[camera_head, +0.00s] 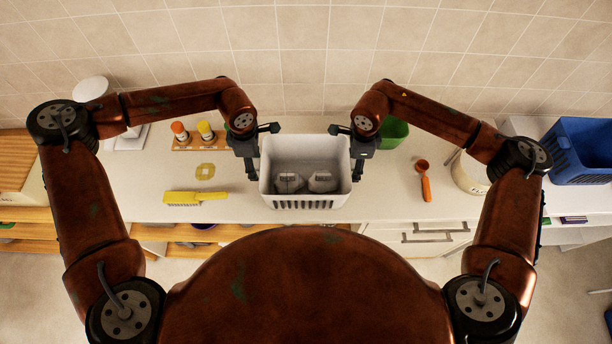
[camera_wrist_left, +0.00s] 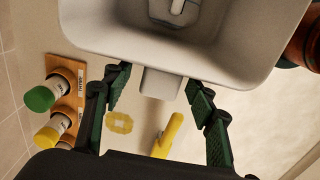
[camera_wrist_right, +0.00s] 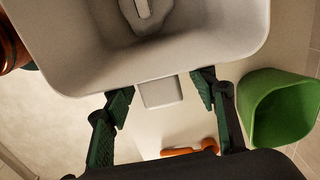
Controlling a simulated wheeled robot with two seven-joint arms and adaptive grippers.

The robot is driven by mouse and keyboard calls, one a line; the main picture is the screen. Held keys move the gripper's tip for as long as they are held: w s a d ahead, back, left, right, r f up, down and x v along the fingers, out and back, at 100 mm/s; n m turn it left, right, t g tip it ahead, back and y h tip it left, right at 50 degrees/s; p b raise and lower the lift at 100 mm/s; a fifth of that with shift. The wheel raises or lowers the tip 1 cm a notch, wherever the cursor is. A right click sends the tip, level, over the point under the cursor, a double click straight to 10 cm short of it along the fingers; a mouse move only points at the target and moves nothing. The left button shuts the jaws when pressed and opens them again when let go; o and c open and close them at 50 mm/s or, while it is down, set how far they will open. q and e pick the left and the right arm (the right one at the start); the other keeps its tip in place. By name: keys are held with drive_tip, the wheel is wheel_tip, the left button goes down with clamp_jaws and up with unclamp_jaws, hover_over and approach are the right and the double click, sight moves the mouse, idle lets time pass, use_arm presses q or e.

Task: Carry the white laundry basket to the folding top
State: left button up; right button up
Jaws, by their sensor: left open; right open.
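The white laundry basket (camera_head: 305,203) stands on the white counter (camera_head: 390,206) in the middle of the head view. Two greyish-white items (camera_head: 320,181) lie inside it. My left gripper (camera_head: 255,172) is open at the basket's left side. In the left wrist view its fingers (camera_wrist_left: 158,100) stand either side of a tab-like handle (camera_wrist_left: 161,84) on the basket wall. My right gripper (camera_head: 355,172) is open at the right side. In the right wrist view its fingers (camera_wrist_right: 162,100) stand either side of the matching handle (camera_wrist_right: 160,92). I cannot tell which surface is the folding top.
A yellow brush (camera_head: 195,198) and a yellow ring-shaped piece (camera_head: 205,171) lie left of the basket. A rack with bottles (camera_head: 205,131) stands behind them. Right are a green container (camera_head: 394,133), an orange-handled tool (camera_head: 425,186), a white bucket (camera_head: 468,174) and a blue crate (camera_head: 582,152).

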use_arm(q)
drive_tip(key=shift+c, duration=0.7)
use_arm(e)
drive_tip(key=shift+c, duration=0.7)
use_arm(q)
clamp_jaws()
use_arm(e)
clamp_jaws()
